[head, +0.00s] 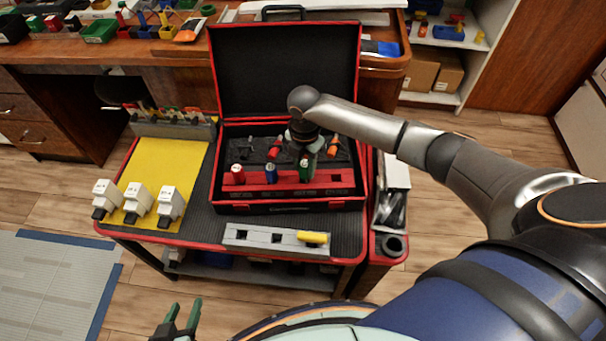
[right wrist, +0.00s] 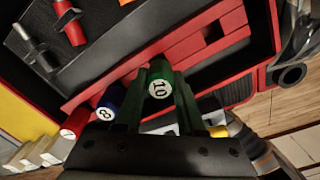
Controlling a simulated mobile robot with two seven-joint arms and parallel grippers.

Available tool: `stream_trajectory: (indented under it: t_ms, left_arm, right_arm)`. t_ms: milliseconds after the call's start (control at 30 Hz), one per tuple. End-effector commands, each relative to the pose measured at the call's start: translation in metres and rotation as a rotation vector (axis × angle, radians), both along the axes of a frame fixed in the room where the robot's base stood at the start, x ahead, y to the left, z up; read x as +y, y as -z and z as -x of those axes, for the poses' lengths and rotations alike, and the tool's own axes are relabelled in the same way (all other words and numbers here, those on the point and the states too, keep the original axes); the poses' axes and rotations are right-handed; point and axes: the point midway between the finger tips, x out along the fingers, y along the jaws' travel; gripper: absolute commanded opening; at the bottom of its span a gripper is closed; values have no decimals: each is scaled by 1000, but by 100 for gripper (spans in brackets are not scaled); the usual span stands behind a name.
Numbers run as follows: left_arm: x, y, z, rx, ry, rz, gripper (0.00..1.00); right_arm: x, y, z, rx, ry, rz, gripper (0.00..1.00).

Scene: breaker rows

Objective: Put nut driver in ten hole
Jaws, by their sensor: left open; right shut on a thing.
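The green nut driver (right wrist: 159,89), with a white cap marked 10, is between the fingers of my right gripper (right wrist: 158,100), which is shut on it. In the head view my right gripper (head: 306,160) is over the red rack (head: 285,187) in the open case, and the green driver (head: 307,172) stands at that rack, right of the blue driver (head: 270,173) and the red driver (head: 238,174). Its lower end is hidden, so I cannot tell how deep it sits. A dark square hole shows in the rack farther along. My left gripper (head: 178,320) is open and empty at the bottom.
The case (head: 285,208) has its lid (head: 285,72) raised behind. Loose red- and orange-handled tools lie in its back part. A grey block (head: 250,239) with a yellow piece (head: 313,238) lies in front. White breakers (head: 138,200) stand on the yellow mat (head: 172,160) at left.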

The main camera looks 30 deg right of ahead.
Motion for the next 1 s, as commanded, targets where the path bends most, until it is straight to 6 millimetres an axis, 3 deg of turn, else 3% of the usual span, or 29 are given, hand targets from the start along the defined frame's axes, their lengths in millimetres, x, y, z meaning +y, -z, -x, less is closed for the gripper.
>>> stream_trajectory:
  t_ms: [33, 500, 533, 767, 1000]
  left_arm:
    - [-3, 8, -1, -2, 7, 3, 50]
    - [-5, 3, -4, -6, 16, 3, 50]
    - [-5, 3, -4, -6, 17, 2, 50]
    - [-5, 3, -4, -7, 15, 1, 50]
    - [-4, 4, -2, -4, 13, 1, 50]
  right_arm:
    - [-1, 9, -1, -2, 0, 0, 0]
    - [-2, 12, -2, -2, -1, -1, 0]
    - [-2, 12, -2, -2, -1, -1, 40]
    - [-2, 12, -1, -1, -1, 0, 66]
    - [-2, 12, -1, -1, -1, 0, 68]
